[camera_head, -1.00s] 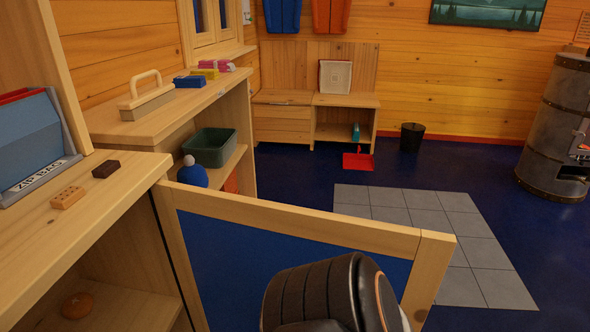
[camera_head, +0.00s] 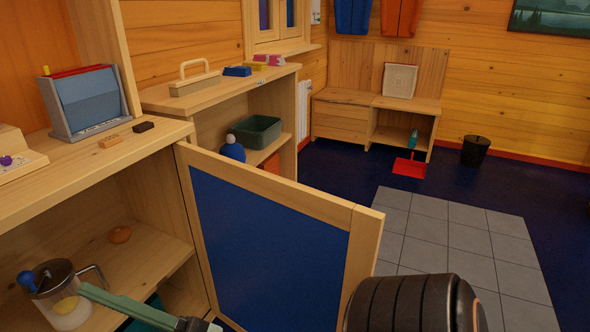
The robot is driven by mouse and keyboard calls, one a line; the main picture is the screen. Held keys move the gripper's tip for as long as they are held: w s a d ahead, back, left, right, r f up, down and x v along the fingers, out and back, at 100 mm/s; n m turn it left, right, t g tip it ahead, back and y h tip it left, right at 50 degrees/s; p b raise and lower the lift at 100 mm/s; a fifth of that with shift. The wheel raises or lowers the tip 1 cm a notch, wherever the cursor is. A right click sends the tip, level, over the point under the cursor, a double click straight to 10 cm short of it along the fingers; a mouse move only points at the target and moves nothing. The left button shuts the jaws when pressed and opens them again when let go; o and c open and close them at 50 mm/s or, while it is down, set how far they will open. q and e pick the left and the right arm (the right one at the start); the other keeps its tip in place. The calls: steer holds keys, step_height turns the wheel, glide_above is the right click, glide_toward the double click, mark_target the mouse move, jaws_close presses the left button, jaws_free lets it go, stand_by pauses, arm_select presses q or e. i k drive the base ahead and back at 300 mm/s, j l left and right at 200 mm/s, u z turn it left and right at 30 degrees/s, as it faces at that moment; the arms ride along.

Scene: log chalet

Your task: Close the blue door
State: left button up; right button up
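The blue door (camera_head: 265,245) is a blue panel in a pale wooden frame. It stands open, sticking out from the right side of the low wooden cabinet (camera_head: 60,205), whose inside is exposed at left. A black ribbed link of my arm covers the door's lower right corner; I cannot tell whether it touches the door. Neither gripper can be made out in the head view. A grey-green bar at the bottom left, in front of the cabinet opening, is unclear.
A blue-grey box (camera_head: 88,100) and small blocks stand on top. Beyond are a shelf unit (camera_head: 220,92), red dustpan (camera_head: 409,168) and black bin (camera_head: 475,151). Tiled floor (camera_head: 450,240) at right is clear.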

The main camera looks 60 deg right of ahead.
mark_target(275, 253)
steer(key=k+l, duration=0.2)
steer(key=k, duration=0.2)
steer(key=k+l, duration=0.2)
steer(key=k, duration=0.15)
steer(key=k+l, duration=0.2)
steer(key=l, duration=0.2)
steer(key=k+l, duration=0.2)
steer(key=l, duration=1.15)
steer(key=i+l, duration=0.2)
steer(key=l, duration=0.15)
steer(key=i+l, duration=0.15)
steer(key=l, duration=0.15)
steer(key=u, duration=0.05)
